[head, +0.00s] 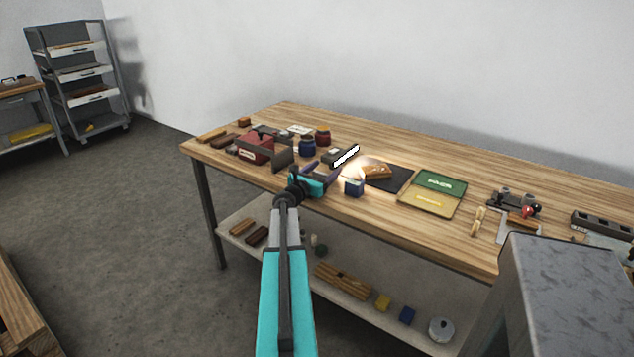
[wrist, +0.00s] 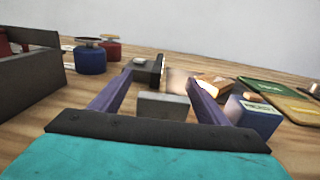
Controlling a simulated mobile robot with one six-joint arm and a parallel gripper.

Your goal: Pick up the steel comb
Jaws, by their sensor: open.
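A bright, pale strip with a ragged edge (head: 346,155), which looks like the steel comb, shows near the middle of the bench in the head view. My gripper (head: 327,174) is just in front of it, low over the bench, with its purple fingers apart. In the wrist view the open fingers (wrist: 160,82) flank a small grey block with a pale top (wrist: 163,106). I cannot tell whether this block is the comb seen end-on. No contact with either finger shows clearly. The comb's lower part is not clear in the head view.
A dark block with a pale label (wrist: 148,70) stands behind. A blue box (head: 354,187) is close right of my gripper. A red box (head: 256,147) and a dark upright panel (head: 283,158) are left. Blue (head: 307,147) and red jars (head: 323,138) stand behind. The bench's back (head: 400,140) is clear.

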